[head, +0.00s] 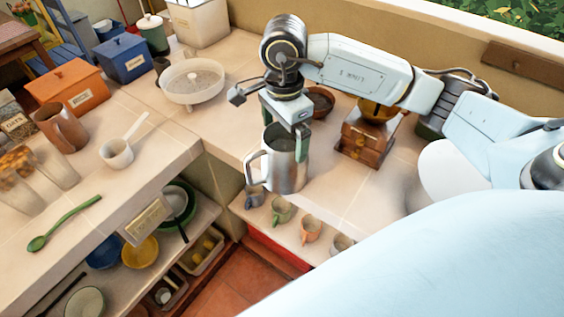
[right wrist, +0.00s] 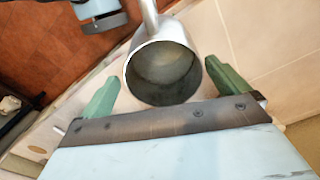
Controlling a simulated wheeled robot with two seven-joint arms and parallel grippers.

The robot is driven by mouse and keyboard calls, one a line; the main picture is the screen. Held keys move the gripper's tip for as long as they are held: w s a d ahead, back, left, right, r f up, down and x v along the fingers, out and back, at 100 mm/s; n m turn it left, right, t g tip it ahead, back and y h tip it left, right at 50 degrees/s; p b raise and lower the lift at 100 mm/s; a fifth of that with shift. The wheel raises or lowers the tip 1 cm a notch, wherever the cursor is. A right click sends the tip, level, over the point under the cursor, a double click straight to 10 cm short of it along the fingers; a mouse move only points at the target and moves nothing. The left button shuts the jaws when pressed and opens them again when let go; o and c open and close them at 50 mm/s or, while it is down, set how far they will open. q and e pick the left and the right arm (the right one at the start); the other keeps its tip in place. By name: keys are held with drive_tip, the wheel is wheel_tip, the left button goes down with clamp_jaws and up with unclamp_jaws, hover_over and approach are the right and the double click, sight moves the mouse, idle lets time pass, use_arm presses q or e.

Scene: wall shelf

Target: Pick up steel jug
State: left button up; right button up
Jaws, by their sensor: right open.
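The steel jug (head: 287,165) stands upright on the tiled counter in the head view, its handle to the left. My right gripper (head: 284,129) is above it and reaches down at its rim. In the right wrist view I look into the open mouth of the jug (right wrist: 163,72), with its handle at the top. The two green fingers of my right gripper (right wrist: 166,86) are spread apart, one on each side of the jug's rim. I cannot tell whether they touch it. My left gripper is not in view.
A wooden coffee grinder (head: 366,140) stands close right of the jug, with a brown bowl (head: 320,101) behind. Several small mugs (head: 282,209) are on a shelf below the counter's front edge. A white sieve-like bowl (head: 192,82) is further left.

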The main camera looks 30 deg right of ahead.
sight(282, 146)
wheel_tip(282, 146, down, 5)
drive_tip(key=shift+w+a+p, duration=0.1)
drive_tip(key=shift+w+p, duration=0.05)
drive_tip(key=shift+p, duration=0.25)
drive_tip(key=shift+c, duration=0.4)
drive_tip(key=c, duration=1.7)
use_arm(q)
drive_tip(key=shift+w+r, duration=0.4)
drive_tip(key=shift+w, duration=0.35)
use_arm(e)
drive_tip(key=shift+w, duration=0.1)
drive_tip(key=shift+c, duration=1)
drive_tip(key=shift+r, duration=0.25)
